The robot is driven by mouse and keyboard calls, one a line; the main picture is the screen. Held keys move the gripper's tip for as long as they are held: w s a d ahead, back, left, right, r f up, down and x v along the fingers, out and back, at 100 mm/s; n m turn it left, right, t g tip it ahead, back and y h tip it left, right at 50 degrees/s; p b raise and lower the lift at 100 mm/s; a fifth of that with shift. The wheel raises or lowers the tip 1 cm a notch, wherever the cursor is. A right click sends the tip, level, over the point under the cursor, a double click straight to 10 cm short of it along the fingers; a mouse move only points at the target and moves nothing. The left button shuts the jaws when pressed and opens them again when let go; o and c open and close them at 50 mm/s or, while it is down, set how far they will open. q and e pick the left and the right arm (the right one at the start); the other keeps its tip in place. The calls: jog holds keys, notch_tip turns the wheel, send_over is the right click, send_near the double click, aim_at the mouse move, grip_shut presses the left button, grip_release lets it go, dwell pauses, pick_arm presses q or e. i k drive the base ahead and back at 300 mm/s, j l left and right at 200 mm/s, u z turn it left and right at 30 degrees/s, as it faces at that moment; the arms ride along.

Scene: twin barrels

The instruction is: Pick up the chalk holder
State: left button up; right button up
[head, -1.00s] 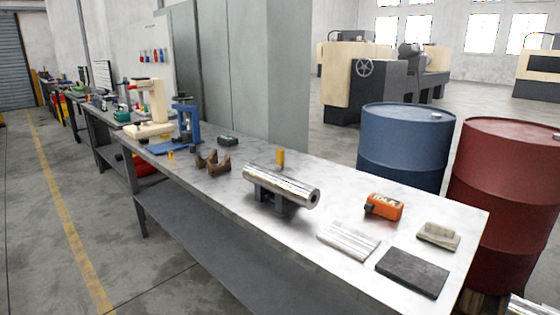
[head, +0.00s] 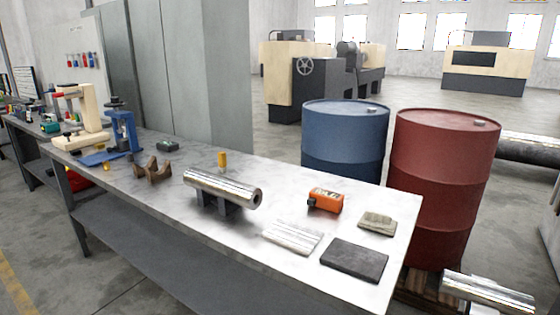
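A small upright yellow cylinder (head: 222,161) stands on the workbench (head: 190,240) behind a shiny metal bar; it may be the chalk holder, but it is too small to be sure. An orange block with a black end (head: 325,200) lies to its right on the bench. Neither of my grippers shows in the head view.
The shiny bar (head: 222,188) rests on dark supports. Silver strips (head: 292,237), a dark plate (head: 354,260) and a folded cloth-like pad (head: 377,223) lie at the bench's right end. Blue (head: 344,140) and red (head: 441,180) barrels stand behind. Floor shows at lower left.

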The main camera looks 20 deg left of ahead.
aim_at(222, 155)
jog(key=j+z, duration=0.2)
jog(key=z, duration=0.15)
jog(key=j+z, duration=0.5)
jog(key=z, duration=0.15)
jog(key=j+z, duration=0.25)
jog(key=j, duration=0.2)
jog(key=k+j+z, duration=0.1)
jog(key=j+z, duration=0.2)
jog(key=k+j+z, duration=0.1)
jog(key=j, duration=0.2)
jog(key=k+j+z, duration=0.1)
jog(key=j, duration=0.25)
jog(key=k+j, duration=0.15)
jog(key=j, duration=0.15)
jog(key=k+j, duration=0.1)
jog(key=j, duration=0.2)
jog(key=k+j+z, duration=0.1)
jog(key=j, duration=0.15)
jog(key=k+j, duration=0.15)
jog(key=j, duration=0.15)
